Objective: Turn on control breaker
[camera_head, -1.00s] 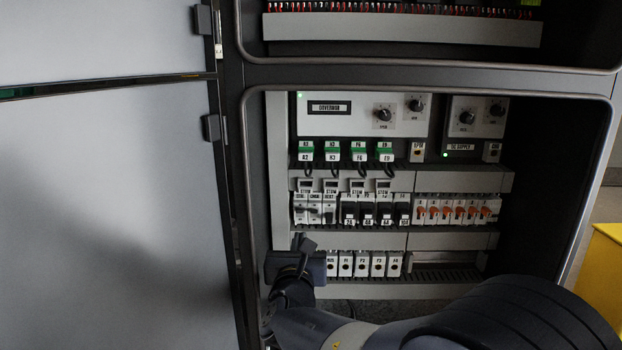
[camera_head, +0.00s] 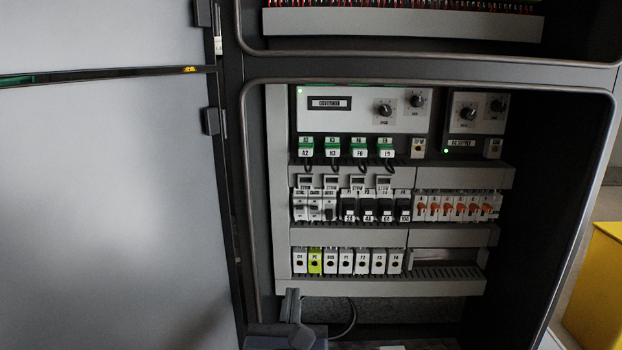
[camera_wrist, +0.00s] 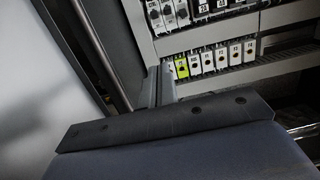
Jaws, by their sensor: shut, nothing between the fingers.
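The left group of three white breakers (camera_head: 316,205) sits in the middle row of the open cabinet. The leftmost, at the left end of the row, seems to be labelled as the control breaker (camera_head: 300,206); its small print and lever position are hard to read. In the wrist view the breaker row (camera_wrist: 165,14) shows only partly at the top. My gripper (camera_head: 291,298) is shut and empty, below the terminal row and low at the cabinet's left side. Its fingers also show in the wrist view (camera_wrist: 158,82), apart from the breakers.
Black breakers (camera_head: 375,207) and orange-lever breakers (camera_head: 458,208) continue the row to the right. Terminal blocks (camera_head: 345,261), one of them yellow-green, lie below. The cabinet door (camera_head: 110,210) stands open at left. A yellow box (camera_head: 596,285) is outside at right.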

